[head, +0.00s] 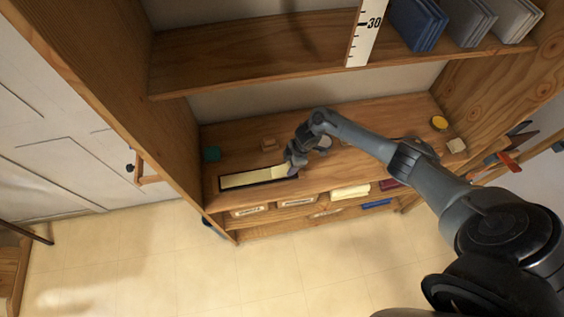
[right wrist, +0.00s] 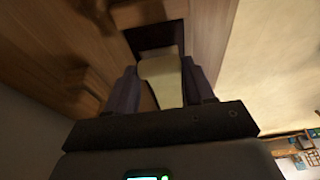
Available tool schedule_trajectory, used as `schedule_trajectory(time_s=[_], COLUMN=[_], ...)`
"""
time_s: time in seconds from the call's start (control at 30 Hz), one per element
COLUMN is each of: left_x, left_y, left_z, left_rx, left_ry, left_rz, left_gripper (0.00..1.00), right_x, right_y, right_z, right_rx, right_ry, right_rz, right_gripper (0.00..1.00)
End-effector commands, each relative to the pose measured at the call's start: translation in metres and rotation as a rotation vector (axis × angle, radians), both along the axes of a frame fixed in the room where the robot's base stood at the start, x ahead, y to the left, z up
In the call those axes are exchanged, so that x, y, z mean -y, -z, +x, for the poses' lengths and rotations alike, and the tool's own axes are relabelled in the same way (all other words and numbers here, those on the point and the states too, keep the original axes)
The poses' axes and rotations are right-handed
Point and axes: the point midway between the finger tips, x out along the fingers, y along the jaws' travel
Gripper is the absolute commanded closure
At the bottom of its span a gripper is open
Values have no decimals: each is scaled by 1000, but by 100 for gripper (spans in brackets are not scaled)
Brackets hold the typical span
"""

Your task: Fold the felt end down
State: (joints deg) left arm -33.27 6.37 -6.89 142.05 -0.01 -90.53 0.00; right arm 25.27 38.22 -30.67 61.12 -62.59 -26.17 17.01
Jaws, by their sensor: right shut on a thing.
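A long cream felt strip (head: 248,179) lies in a shallow dark tray (head: 221,186) near the front edge of the wooden shelf. My right gripper (head: 292,170) is at the strip's right end. In the right wrist view the cream strip (right wrist: 162,78) sits between the two dark fingers of my right gripper (right wrist: 161,72), which is shut on it. Part of the dark tray (right wrist: 154,38) shows beyond the strip. The fingers and wrist hide the strip's near end, so I cannot tell how it is bent. My left gripper is out of view.
A small wooden block (head: 269,144) and a teal object (head: 211,154) stand behind the tray. A yellow round thing (head: 440,123) and a pale block (head: 457,145) are at the right. An upper shelf (head: 220,61) overhangs the back.

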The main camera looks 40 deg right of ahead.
Motion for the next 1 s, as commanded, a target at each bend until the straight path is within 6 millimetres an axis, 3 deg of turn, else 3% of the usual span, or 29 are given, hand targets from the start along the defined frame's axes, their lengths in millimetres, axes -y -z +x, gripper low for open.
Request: schedule_trajectory(time_s=[0.03, 0.1, 0.47, 0.5, 0.6, 0.63, 1.0], left_x=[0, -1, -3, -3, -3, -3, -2], left_y=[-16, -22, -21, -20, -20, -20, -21], left_z=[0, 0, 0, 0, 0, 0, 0], left_rx=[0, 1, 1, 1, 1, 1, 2], left_ry=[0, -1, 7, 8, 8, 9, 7], left_rz=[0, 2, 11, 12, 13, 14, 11], left_gripper=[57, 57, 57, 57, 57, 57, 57], right_x=[1, -6, -13, -14, -13, -13, -9], right_y=[-13, -18, -18, -19, -18, -18, -20], right_z=[-1, 4, 8, 9, 8, 8, 6], right_rx=[-4, -1, 5, 6, 4, 4, 1], right_ry=[7, 4, 1, 2, 2, 2, 4], right_rz=[-6, -2, 6, 6, 4, 4, 0], right_gripper=[100, 100, 100, 41, 26, 21, 21])
